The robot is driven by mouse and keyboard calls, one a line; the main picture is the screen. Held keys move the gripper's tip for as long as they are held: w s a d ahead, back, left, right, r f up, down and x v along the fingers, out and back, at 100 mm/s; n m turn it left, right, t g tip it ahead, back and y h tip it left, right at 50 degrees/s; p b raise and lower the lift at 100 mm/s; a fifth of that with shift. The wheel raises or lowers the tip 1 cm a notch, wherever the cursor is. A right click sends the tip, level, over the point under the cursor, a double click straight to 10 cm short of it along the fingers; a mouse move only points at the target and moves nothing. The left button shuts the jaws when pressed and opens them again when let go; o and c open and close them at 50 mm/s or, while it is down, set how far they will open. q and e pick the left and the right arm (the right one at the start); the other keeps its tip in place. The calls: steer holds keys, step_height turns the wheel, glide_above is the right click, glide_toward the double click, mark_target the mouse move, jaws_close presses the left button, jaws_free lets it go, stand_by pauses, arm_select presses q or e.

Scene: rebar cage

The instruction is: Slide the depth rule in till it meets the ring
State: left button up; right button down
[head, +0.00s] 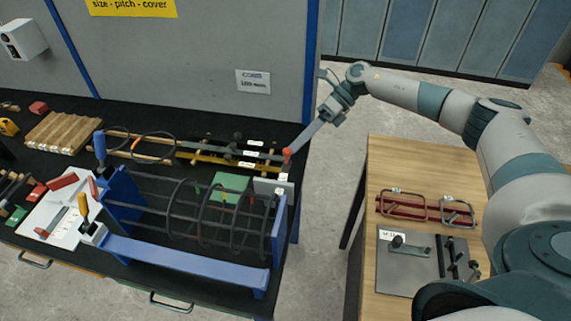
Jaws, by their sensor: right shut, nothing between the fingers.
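My right gripper (329,114) reaches in from the right, beyond the bench's right end, and is shut. I cannot tell for sure that this is the depth rule. The rebar cage (203,207) lies across the bench, with dark long bars and several round rings between a blue left end plate (123,194) and a blue right end plate (279,231). Which ring the rule meets is not clear. My left gripper is not in view.
Rods and black tools with white labels (229,153) lie behind the cage. A notched wooden block (63,132) and a white sheet with hand tools (62,214) are at left. A wooden table (400,165) at right holds red frames (427,209) and a grey plate (408,262).

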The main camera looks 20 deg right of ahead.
steer(key=shift+w+d+r+b, duration=0.85)
steer(key=shift+w+r+b, duration=0.1)
steer(key=shift+w+r, duration=0.15)
